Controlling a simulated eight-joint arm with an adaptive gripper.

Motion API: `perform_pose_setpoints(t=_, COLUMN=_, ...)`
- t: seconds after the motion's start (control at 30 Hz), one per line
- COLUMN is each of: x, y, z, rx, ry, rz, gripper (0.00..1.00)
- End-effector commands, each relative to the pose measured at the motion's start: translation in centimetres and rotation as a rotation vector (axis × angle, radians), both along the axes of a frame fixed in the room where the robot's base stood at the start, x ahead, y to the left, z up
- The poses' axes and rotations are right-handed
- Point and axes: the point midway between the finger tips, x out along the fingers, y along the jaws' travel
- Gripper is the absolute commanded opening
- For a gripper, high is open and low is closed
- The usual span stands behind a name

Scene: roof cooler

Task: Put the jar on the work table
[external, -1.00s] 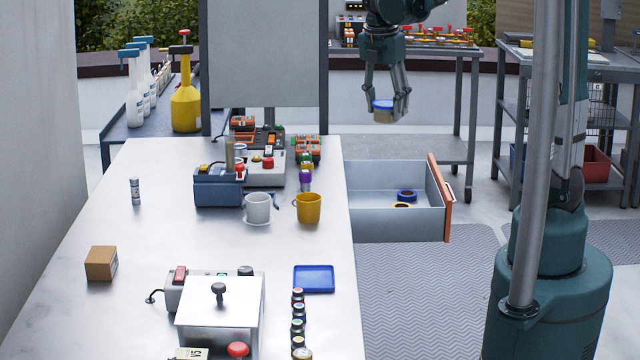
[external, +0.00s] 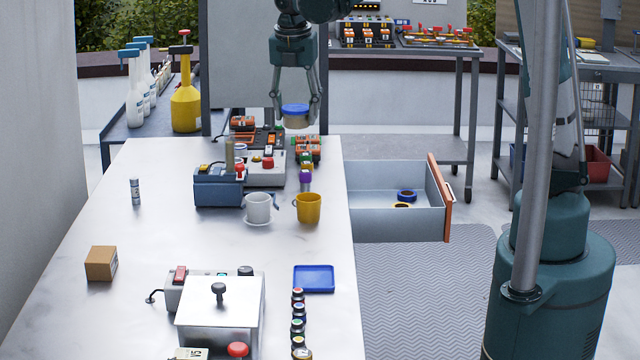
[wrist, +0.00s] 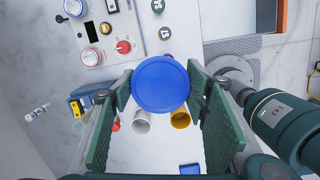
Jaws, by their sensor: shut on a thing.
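The jar (external: 296,117) has a blue lid and a tan body. My gripper (external: 297,112) is shut on it and holds it upright in the air, near the far right end of the work table (external: 150,240). In the wrist view the round blue lid of the jar (wrist: 160,84) sits between the two green finger pads of my gripper (wrist: 160,95). The lid hides part of what lies below it.
Under the jar's side stand battery chargers (external: 306,148). A white mug (external: 257,208) and a yellow mug (external: 309,208) are nearer. An open drawer (external: 395,225) juts out at right. The table's left middle is mostly clear, with a small box (external: 101,263).

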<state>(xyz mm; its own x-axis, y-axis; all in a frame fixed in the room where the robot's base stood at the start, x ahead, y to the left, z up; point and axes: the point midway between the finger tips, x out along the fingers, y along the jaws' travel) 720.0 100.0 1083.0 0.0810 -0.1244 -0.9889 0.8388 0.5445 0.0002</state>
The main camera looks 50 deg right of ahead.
Motion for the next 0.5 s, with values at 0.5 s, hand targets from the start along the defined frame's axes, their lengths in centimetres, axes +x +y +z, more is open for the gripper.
perform_pose_setpoints(t=0.5, x=1.3, y=13.7, z=0.3, rx=0.000, ry=0.000, rz=0.207, gripper=0.30)
